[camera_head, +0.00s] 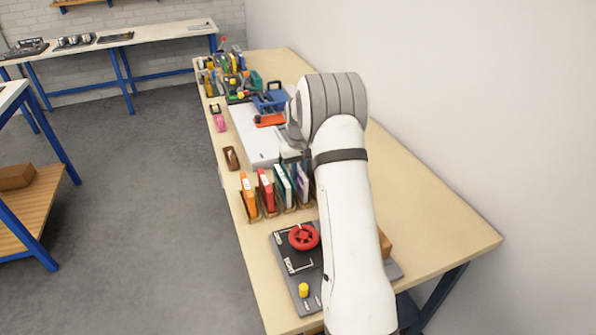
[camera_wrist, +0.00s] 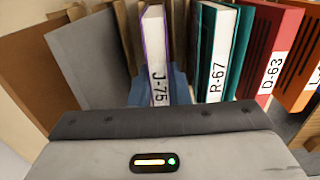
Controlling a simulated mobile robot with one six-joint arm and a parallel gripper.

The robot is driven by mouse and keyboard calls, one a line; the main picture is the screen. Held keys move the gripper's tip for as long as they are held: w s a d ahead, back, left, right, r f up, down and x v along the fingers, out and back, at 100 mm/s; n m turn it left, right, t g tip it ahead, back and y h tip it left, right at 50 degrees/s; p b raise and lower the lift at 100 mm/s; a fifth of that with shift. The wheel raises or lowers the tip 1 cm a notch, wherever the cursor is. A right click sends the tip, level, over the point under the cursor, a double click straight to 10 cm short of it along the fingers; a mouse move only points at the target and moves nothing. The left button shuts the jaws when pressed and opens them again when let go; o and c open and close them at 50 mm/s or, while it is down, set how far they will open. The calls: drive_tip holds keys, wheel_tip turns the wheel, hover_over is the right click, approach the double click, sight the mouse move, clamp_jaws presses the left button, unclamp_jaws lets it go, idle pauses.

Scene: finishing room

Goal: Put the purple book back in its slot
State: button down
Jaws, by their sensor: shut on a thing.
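The purple book (camera_wrist: 154,50), labelled J-75, stands upright with its white spine towards my wrist camera. My gripper (camera_wrist: 158,88) is shut on the book, with a bluish finger on each side of its lower spine. In the head view the purple book (camera_head: 302,182) is at the right end of the row, beside the teal book (camera_head: 283,185), partly behind my arm. The wooden slotted rack (camera_head: 270,213) holds the row. The purple book's lower end is hidden, so I cannot tell how deep it sits.
The teal book (camera_wrist: 217,50), red book (camera_wrist: 268,50) and orange book (camera_wrist: 303,75) stand to the right in the wrist view. A grey panel (camera_wrist: 85,55) is close on the left. A board with a red handwheel (camera_head: 303,237) lies in front of the rack.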

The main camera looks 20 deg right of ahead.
drive_tip(key=shift+f, duration=0.45)
drive_tip(key=c, duration=1.6)
unclamp_jaws()
drive_tip(key=shift+c, duration=0.2)
drive_tip(key=shift+r, duration=0.1)
drive_tip(key=shift+r+p, duration=3)
drive_tip(key=shift+r, duration=2.5)
drive_tip(key=shift+f, duration=0.1)
